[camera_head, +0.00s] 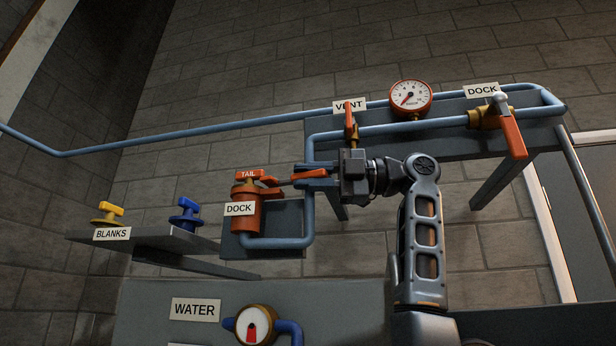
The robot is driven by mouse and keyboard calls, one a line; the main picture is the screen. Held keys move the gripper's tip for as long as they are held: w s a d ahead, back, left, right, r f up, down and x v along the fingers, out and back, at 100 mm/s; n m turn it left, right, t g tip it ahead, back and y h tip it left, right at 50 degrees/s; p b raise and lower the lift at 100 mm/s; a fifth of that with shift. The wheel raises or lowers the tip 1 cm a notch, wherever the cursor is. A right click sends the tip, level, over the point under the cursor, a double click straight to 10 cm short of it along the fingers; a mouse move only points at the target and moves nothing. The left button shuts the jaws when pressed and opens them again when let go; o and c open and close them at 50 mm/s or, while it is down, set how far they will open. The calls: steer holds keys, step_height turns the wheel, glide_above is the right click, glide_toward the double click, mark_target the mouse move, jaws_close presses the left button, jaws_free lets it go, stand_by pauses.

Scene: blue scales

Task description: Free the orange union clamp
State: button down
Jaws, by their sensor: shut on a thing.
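The orange union clamp (246,208) stands upright on a small dark bracket, with a TAIL tag on its top and a DOCK label on its body. An orange lever (283,181) reaches right from its top. A blue pipe (278,243) runs from the clamp's base and bends up to the right, passing close under my gripper.
The red VENT handle (349,115) stands just above my wrist. A pressure gauge (410,97) and the DOCK valve's orange handle (513,138) are to the right. The BLANKS shelf (160,240) holds a yellow and a blue fitting at left. A WATER dial (254,326) is below.

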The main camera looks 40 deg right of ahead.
steer(key=shift+f, duration=0.15)
steer(key=c, duration=1.1)
jaws_free()
steer(key=shift+w, duration=0.1)
